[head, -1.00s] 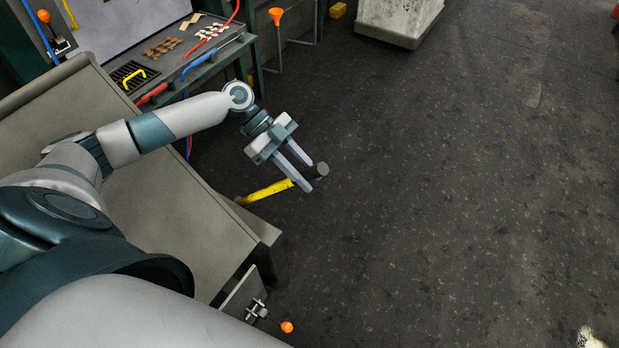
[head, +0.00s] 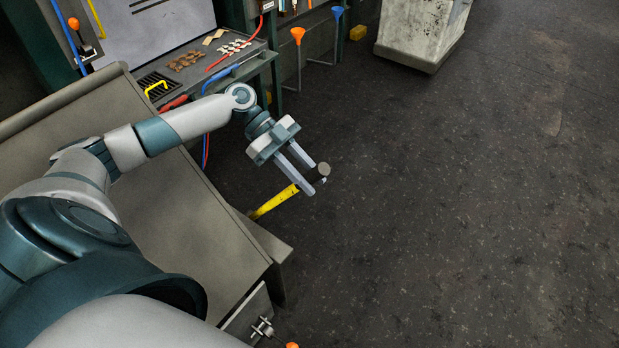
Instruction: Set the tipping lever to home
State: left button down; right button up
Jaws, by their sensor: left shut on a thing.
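The tipping lever (head: 272,203) is a yellow bar with a dark grip and a grey round end cap (head: 324,169). It sticks out to the right from beside the grey sloped table. My left gripper (head: 311,181) is shut on the lever near its dark end, with one finger on each side of it. The lever's lower end is hidden behind the table edge. My right gripper is not in view.
The grey sloped table (head: 190,220) lies under my left arm. A workbench (head: 240,72) with small parts and tools stands behind it. A small orange-knobbed lever (head: 291,345) is at the bottom edge. Open dark floor (head: 460,200) fills the right.

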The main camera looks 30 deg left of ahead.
pick_arm(q)
jog(key=shift+a, duration=0.15)
jog(key=shift+w+a+r+b, duration=0.15)
jog(key=shift+a+r+b, duration=0.15)
jog(key=shift+a+b, duration=0.15)
jog(key=shift+a+r, duration=0.3)
jog(key=shift+a, duration=0.2)
jog(key=shift+a+r+h+b, duration=0.25)
jog(key=shift+a+r+b, duration=0.15)
jog(key=shift+a, duration=0.2)
jog(key=shift+a+r+h+b, duration=0.25)
jog(key=shift+a+b, duration=0.2)
jog(key=shift+a, duration=0.1)
jog(key=shift+a+r, duration=0.15)
jog(key=shift+a, duration=0.1)
